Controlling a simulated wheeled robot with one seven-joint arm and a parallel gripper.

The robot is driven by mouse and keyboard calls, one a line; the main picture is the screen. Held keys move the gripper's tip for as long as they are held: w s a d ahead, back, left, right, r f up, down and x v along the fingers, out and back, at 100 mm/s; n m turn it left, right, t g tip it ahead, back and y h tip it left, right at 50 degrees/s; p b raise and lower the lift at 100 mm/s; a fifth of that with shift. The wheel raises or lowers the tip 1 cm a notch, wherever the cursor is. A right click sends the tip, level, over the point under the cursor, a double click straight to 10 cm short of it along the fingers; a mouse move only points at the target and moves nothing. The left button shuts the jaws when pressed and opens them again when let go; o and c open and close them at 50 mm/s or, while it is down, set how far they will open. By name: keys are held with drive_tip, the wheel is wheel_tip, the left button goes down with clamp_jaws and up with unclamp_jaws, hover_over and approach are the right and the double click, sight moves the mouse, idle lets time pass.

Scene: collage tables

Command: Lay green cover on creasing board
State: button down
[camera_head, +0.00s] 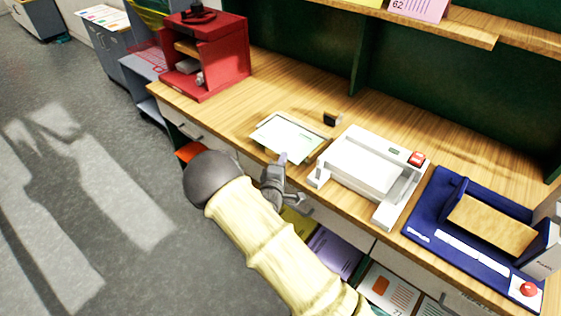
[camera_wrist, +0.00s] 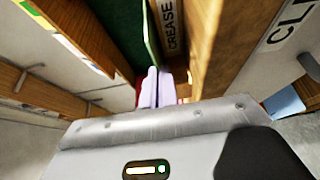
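A pale green-edged sheet, which I take for the green cover (camera_head: 288,136), is over the wooden counter near its front edge in the head view. In the wrist view the green cover (camera_wrist: 151,38) shows as a thin green strip, almost edge-on, running away from my fingertips. My gripper (camera_head: 283,159) is at the sheet's near edge, with its fingers (camera_wrist: 154,86) close together and seemingly pinching it. A label reading CREASE (camera_wrist: 170,28) is beside the strip in the wrist view. The creasing board is mostly hidden; I cannot tell whether the cover touches it.
A white machine (camera_head: 365,168) stands just right of the sheet, and a blue tray-like device (camera_head: 470,235) farther right. A small dark block (camera_head: 332,119) sits behind the sheet. A red stand (camera_head: 205,58) is at the left end. The counter (camera_head: 285,85) behind is clear.

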drive_tip(key=c, duration=1.6)
unclamp_jaws()
drive_tip(key=shift+s, duration=0.1)
drive_tip(key=b+v, duration=0.2)
drive_tip(key=v, duration=1.5)
drive_tip(key=shift+b, duration=0.35)
